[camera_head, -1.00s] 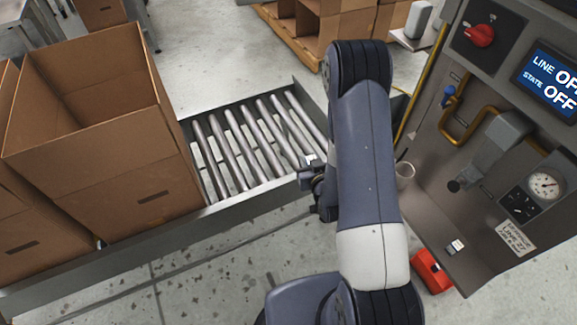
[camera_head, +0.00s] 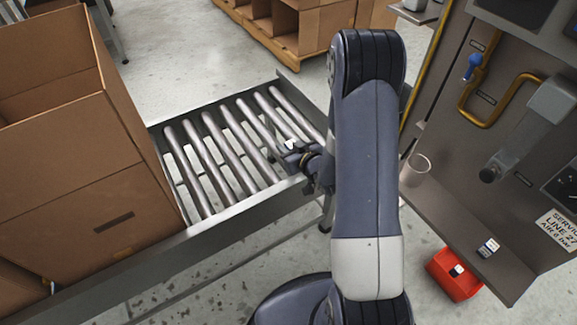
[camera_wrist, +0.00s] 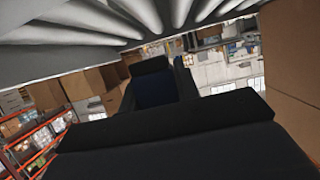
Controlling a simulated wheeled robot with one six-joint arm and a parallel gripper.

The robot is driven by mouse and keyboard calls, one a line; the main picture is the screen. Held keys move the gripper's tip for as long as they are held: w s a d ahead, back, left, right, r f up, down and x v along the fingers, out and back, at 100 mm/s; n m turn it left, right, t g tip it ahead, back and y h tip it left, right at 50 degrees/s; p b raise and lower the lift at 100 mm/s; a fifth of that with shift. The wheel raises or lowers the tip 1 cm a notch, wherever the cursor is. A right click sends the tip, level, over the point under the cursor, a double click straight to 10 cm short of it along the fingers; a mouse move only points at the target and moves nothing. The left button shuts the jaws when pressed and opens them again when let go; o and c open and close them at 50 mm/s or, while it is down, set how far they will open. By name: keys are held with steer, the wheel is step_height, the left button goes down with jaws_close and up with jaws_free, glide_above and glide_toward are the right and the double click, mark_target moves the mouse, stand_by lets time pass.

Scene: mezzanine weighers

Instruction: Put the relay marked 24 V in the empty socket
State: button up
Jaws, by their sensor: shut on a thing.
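My gripper (camera_head: 300,156) is at the end of my arm, over the near right edge of the roller conveyor. It is shut on a small block (camera_head: 291,145) with a pale face; its marking cannot be read. In the wrist view, dark gripper parts fill the lower middle, and a dark blue patch shows between them. Another small block (camera_head: 488,246), pale and dark, sits on the ledge of the grey machine at the right. One more small dark and pale block (camera_head: 457,270) lies in a red bin (camera_head: 445,284) below the ledge. No empty socket can be made out.
The roller conveyor (camera_head: 215,148) runs under my gripper, with a large open carton (camera_head: 75,175) at its left. A clear cup (camera_head: 416,167) stands on the ledge near the machine's yellow pipe (camera_head: 483,122). Cartons on a pallet (camera_head: 300,30) stand behind. Bare floor lies between.

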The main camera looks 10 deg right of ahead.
steer(key=shift+f+b, duration=0.75)
steer(key=shift+f, duration=2.45)
steer(key=shift+f, duration=0.2)
steer(key=o, duration=1)
steer(key=shift+r, duration=0.15)
